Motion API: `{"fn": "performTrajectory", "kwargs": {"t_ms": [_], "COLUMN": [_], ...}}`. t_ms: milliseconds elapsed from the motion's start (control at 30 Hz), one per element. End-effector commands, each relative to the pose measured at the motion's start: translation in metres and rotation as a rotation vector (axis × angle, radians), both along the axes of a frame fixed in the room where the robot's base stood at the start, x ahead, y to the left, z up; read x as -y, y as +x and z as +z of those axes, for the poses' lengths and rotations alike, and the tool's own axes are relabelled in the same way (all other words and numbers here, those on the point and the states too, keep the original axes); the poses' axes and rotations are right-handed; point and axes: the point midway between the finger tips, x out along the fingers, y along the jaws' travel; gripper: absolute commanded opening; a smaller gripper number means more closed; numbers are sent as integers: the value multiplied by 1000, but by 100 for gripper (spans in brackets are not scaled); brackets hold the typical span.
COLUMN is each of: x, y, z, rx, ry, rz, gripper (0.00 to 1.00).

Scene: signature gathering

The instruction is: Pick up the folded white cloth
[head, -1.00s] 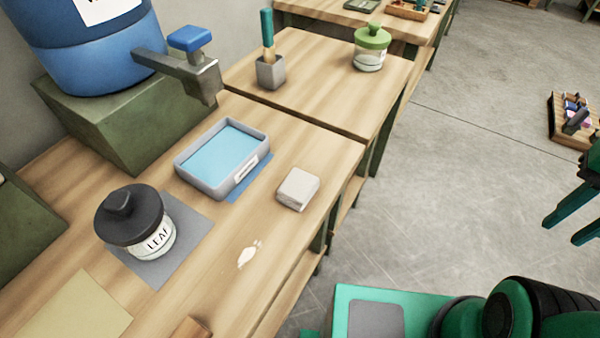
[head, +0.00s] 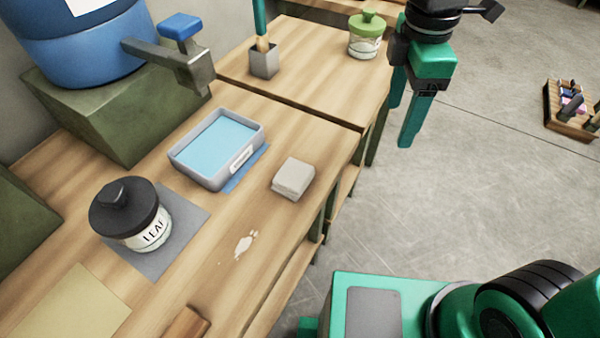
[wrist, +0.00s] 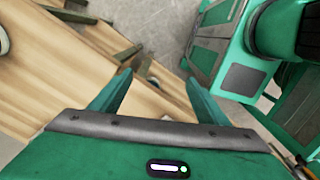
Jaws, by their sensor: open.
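The folded white cloth (head: 293,178) lies as a small thick pad on the wooden bench, near its right edge and right of the grey tray. My gripper (head: 406,122) is in the air over the floor, beyond the bench's right edge, above and to the right of the cloth in the head view. It is clear of the cloth. In the wrist view my gripper (wrist: 155,92) shows two green fingers spread apart with nothing between them. I cannot make out the cloth in the wrist view.
A grey tray (head: 258,138) of blue liquid stands beside the cloth. A LEAF jar (head: 150,237) sits on a grey mat. A blue barrel with a tap (head: 193,70) overhangs the back. A white spill (head: 245,243) lies near the front. A green-lidded jar (head: 364,42) stands on the farther bench.

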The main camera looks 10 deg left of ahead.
Motion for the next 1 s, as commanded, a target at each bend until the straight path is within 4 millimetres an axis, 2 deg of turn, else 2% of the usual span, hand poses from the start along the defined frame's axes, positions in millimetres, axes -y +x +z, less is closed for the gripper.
{"fn": "performTrajectory", "kwargs": {"t_ms": [33,100,200,333,400,500,800,1000], "x": [-38,-81,-130,-169,-180,-186,-185,-184], "y": [-7,-20,-41,-65,-72,-77,-76,-75], "z": [1,2,3,4,4,-3,-44,-55], "rx": [-10,-20,-33,-42,-46,-48,-48,-47], "ry": [1,5,12,21,24,26,25,26], "rz": [193,433,714,953,1023,1065,1065,1062], "gripper": [69,69,69,69,69,69,69,69]}}
